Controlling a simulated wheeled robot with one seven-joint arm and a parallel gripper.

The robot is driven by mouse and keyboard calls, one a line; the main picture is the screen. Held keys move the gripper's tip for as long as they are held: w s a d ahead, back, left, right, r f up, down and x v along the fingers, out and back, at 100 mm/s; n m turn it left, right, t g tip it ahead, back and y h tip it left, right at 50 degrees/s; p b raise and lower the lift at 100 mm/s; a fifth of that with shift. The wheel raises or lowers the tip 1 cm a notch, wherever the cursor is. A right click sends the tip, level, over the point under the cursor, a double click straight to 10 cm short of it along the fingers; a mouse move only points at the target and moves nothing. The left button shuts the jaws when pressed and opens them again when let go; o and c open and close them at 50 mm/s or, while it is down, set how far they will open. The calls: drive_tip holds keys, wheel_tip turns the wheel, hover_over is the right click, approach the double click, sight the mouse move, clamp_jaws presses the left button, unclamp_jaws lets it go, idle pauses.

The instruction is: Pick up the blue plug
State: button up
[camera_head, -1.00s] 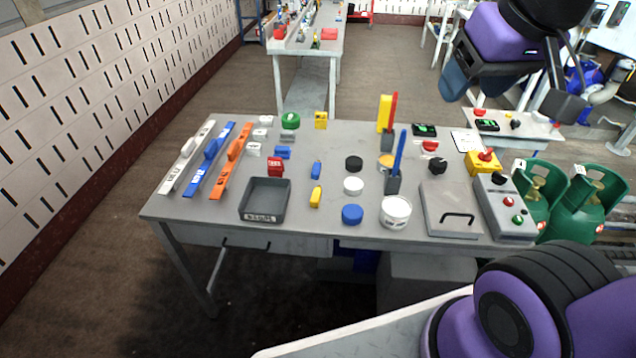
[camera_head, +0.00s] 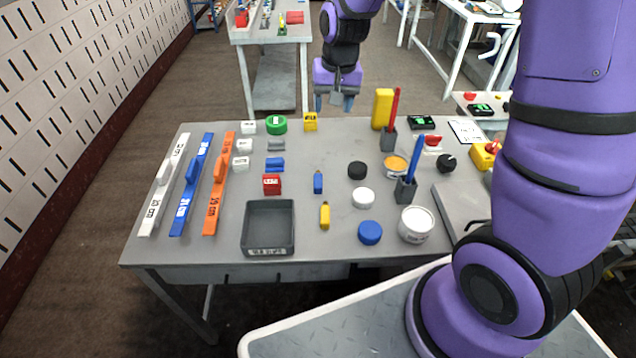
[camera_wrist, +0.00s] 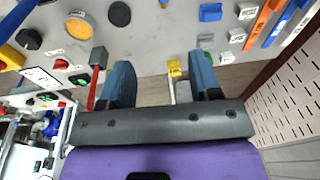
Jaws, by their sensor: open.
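The blue plug (camera_head: 318,183) is a small blue piece that lies near the middle of the grey table, with a similar yellow piece (camera_head: 324,216) in front of it. My gripper (camera_head: 335,103) is open and empty, pointing down near the table's far edge, behind the blue plug and well apart from it. In the wrist view my gripper's two blue-grey fingers (camera_wrist: 162,75) are spread apart. At the top edge of that view only a small tip shows, which may be the plug's end.
A black cap (camera_head: 357,170), a white cap (camera_head: 363,198) and a blue cap (camera_head: 369,232) stand right of the plug. A red block (camera_head: 271,184), a blue block (camera_head: 275,164) and a grey tray (camera_head: 247,226) are on its left. A tall yellow block (camera_head: 382,108) stands near my gripper.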

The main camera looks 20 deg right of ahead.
drive_tip(key=m+g, duration=0.1)
drive_tip(key=g, duration=0.1)
hover_over(318, 183)
wheel_tip(318, 183, down, 17)
drive_tip(key=shift+f, duration=5.45)
drive_tip(key=c, duration=1)
